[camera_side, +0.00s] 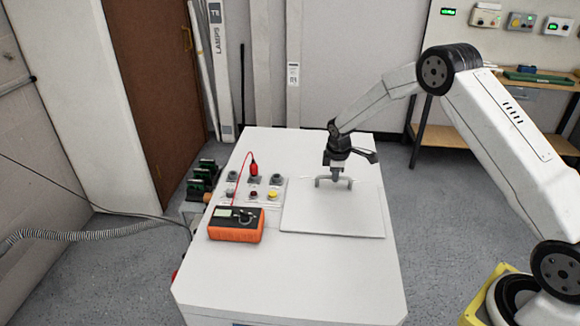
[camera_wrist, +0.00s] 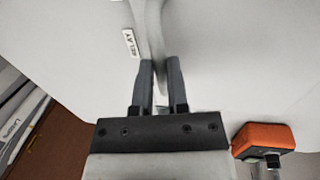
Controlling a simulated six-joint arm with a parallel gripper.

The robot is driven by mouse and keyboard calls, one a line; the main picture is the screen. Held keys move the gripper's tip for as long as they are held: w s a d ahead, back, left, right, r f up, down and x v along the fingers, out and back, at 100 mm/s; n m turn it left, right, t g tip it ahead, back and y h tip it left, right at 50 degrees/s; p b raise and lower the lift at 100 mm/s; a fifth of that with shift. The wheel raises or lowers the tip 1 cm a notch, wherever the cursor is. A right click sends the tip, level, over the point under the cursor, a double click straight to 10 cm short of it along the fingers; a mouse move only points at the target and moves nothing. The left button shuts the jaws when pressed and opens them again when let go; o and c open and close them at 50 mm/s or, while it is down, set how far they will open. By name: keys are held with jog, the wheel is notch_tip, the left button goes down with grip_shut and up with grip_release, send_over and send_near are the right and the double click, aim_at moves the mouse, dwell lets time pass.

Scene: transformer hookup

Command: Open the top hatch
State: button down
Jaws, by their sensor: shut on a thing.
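The top hatch (camera_side: 340,219) is a flat light square panel on top of the white cabinet (camera_side: 250,285). It lies flat or nearly so in the side view. A grey bridge-shaped handle (camera_side: 320,183) stands on it. My gripper (camera_side: 336,177) points down at the handle from above and is shut on it. In the wrist view, the two dark fingers of my gripper (camera_wrist: 160,68) close around the pale handle bar (camera_wrist: 151,35). The exact contact is partly hidden by the fingers.
An orange multimeter (camera_side: 236,224) stands left of the hatch, with a red lead running to a red probe (camera_side: 254,169) at the connector panel. Black-green terminals (camera_side: 203,175) are at the cabinet's left side. The cabinet top's front is clear. A workbench (camera_side: 450,136) stands behind.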

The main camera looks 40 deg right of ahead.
send_over(334, 234)
jog(key=shift+s+a, duration=0.35)
jog(key=shift+s, duration=0.1)
dwell(0.3)
jog(key=c, duration=0.6)
grip_release()
jog(key=shift+r, duration=0.1)
jog(key=shift+s+a+r, duration=0.15)
jog(key=shift+a+r, duration=0.05)
jog(key=shift+r, duration=1.05)
jog(key=shift+s+a+r, duration=0.15)
jog(key=shift+s+r, duration=0.05)
jog(key=shift+r, duration=1.05)
jog(key=shift+s+a+r, duration=0.15)
jog(key=shift+a+r, duration=0.05)
jog(key=shift+r, duration=1.05)
